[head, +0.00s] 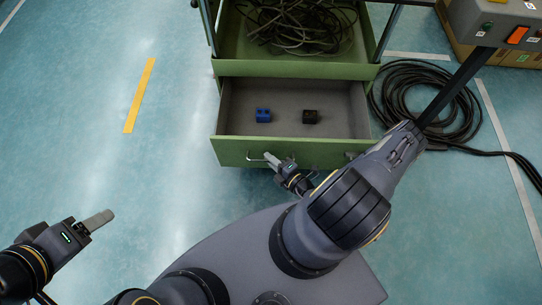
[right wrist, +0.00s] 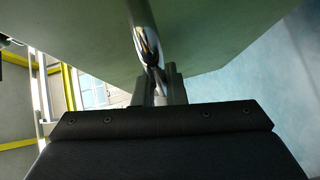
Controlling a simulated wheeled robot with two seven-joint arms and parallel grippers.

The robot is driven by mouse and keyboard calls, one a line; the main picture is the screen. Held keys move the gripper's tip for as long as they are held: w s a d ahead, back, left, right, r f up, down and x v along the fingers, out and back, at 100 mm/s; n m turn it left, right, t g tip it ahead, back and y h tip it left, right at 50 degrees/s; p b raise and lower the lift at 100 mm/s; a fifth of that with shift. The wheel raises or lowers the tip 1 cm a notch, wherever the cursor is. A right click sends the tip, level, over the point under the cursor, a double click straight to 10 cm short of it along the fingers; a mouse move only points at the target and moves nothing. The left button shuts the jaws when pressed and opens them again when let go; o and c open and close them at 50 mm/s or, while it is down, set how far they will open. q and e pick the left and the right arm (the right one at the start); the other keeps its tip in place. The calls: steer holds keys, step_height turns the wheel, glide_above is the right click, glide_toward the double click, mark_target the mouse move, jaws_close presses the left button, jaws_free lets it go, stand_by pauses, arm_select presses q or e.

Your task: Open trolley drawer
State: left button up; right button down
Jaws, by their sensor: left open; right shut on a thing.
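The green trolley (head: 297,70) stands at the top middle of the head view. Its drawer (head: 290,150) is pulled out, and the grey inside shows. A blue block (head: 263,115) and a dark block (head: 311,117) lie in it. My right gripper (head: 273,161) is shut on the drawer's metal handle (head: 253,158), left of the middle of the front panel. In the right wrist view the handle (right wrist: 141,25) runs down between the fingers (right wrist: 158,77), against the green panel. My left gripper (head: 98,221) is open and empty at the lower left, away from the trolley.
Coiled cables lie in the tray (head: 290,71) above the drawer. A black cable coil (head: 405,105) lies on the floor right of the trolley. A grey control box (head: 495,22) stands at the top right. The floor left of the trolley is clear, with a yellow strip (head: 139,95).

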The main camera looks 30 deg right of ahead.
steer(key=c, duration=1.5)
jaws_free()
steer(key=p+v, duration=0.1)
steer(key=v, duration=0.6)
steer(key=shift+s+d, duration=0.15)
steer(key=shift+s, duration=0.25)
steer(key=shift+r, duration=0.2)
